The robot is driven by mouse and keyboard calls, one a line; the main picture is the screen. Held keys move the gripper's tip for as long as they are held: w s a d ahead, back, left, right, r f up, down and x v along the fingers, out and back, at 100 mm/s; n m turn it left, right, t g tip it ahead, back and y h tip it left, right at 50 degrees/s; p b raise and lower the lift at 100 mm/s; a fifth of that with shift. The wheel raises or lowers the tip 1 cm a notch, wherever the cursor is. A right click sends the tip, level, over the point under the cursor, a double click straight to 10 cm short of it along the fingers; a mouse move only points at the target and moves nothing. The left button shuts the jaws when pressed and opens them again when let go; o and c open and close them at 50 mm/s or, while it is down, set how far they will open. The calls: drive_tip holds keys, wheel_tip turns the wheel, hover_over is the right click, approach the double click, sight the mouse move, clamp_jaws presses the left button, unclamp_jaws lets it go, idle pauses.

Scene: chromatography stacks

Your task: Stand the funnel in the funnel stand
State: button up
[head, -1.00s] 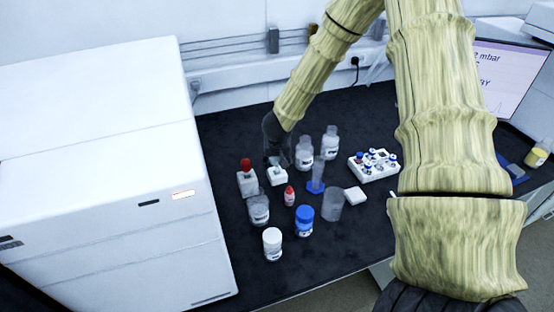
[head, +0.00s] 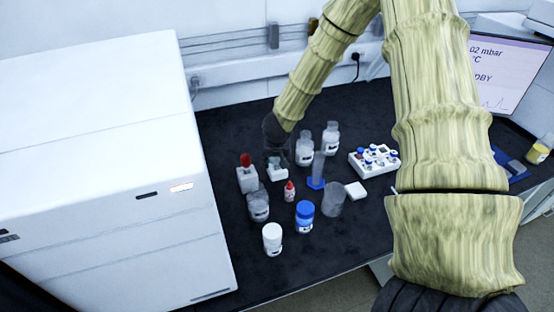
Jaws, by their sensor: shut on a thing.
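My gripper (head: 275,150) is the dark shape at the end of my arm, pointing down among the bottles at the back left of the bench. It is shut on a small pale grey thing (head: 274,162), which looks like the funnel, though it is small and partly hidden. This sits directly over a small white block (head: 279,174), which looks like the funnel stand. I cannot tell whether the funnel is seated in the block or just above it.
Close around are a white block with a red-topped piece (head: 247,180), clear bottles (head: 304,152), a red-capped bottle (head: 290,191), a blue-based cylinder (head: 316,184) and a grey beaker (head: 333,200). A white instrument (head: 110,180) stands left. A vial rack (head: 373,160) stands right.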

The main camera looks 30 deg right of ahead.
drive_tip(key=shift+f, duration=0.65)
drive_tip(key=o, duration=1)
drive_tip(key=shift+c, duration=0.2)
drive_tip(key=o, duration=0.4)
drive_tip(key=shift+r, duration=0.15)
drive_tip(key=shift+r+p, duration=3.4)
drive_tip(key=shift+p, duration=0.55)
